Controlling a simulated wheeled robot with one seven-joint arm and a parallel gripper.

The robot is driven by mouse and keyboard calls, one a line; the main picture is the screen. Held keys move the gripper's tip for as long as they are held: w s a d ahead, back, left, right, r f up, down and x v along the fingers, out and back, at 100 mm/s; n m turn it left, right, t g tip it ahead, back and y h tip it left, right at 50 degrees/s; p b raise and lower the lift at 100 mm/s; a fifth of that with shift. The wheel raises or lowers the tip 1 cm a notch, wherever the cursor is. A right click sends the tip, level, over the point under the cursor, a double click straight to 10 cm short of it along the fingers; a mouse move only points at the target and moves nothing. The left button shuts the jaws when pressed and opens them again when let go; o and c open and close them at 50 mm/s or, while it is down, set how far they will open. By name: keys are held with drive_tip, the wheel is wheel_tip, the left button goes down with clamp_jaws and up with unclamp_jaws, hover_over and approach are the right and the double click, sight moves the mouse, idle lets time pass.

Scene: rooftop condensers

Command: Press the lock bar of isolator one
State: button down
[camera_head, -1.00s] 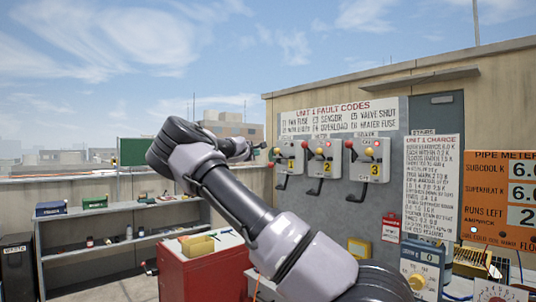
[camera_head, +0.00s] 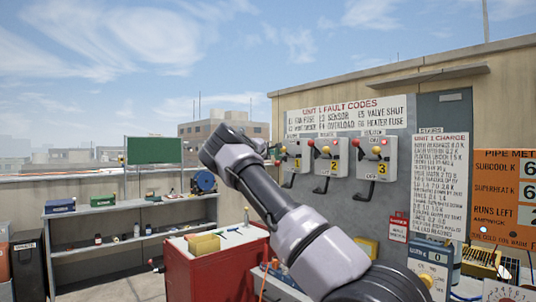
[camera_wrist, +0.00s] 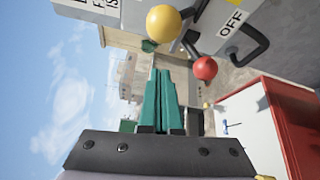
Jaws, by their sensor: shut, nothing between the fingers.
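Isolator one (camera_head: 297,152) is the leftmost of three grey boxes on the wall panel, partly behind my arm in the head view. It has a yellow knob, a red ball and a black handle hanging down. In the wrist view, a grey box with a yellow knob (camera_wrist: 164,23), a red ball (camera_wrist: 205,68), a black handle (camera_wrist: 256,45) and an OFF label is close by; its number is not readable. My gripper (camera_wrist: 160,72) is shut and empty, its teal fingers just short of the yellow knob and apart from it. Which part is the lock bar is unclear.
Isolator two (camera_head: 328,157) and isolator three (camera_head: 377,158) hang to the right. A red cabinet (camera_head: 215,268) with trays on top stands below my arm. A grey shelf (camera_head: 130,240) stands at the left. A charge chart (camera_head: 440,185) is at the right.

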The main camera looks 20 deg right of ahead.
drive_tip(key=shift+s+d+r, duration=0.15)
drive_tip(key=shift+s+d, duration=0.1)
drive_tip(key=shift+s, duration=0.3)
drive_tip(key=shift+s+d+r, duration=0.15)
drive_tip(key=shift+s+d, duration=0.1)
drive_tip(key=shift+s, duration=0.25)
drive_tip(key=shift+s+d+r, duration=0.15)
drive_tip(key=shift+s+d, duration=0.1)
drive_tip(key=shift+s, duration=0.3)
drive_tip(key=shift+s+d, duration=0.25)
drive_tip(key=shift+s, duration=0.4)
drive_tip(key=shift+s+d, duration=0.2)
drive_tip(key=shift+s, duration=0.4)
drive_tip(key=shift+s+d, duration=0.25)
drive_tip(key=shift+s, duration=0.4)
drive_tip(key=shift+w+a+f, duration=0.1)
drive_tip(key=shift+w+a, duration=0.2)
drive_tip(key=shift+w, duration=0.15)
approach(282, 151)
drive_tip(key=a, duration=0.2)
drive_tip(key=w, duration=0.1)
drive_tip(key=shift+a+f, duration=0.25)
drive_tip(key=shift+a, duration=0.15)
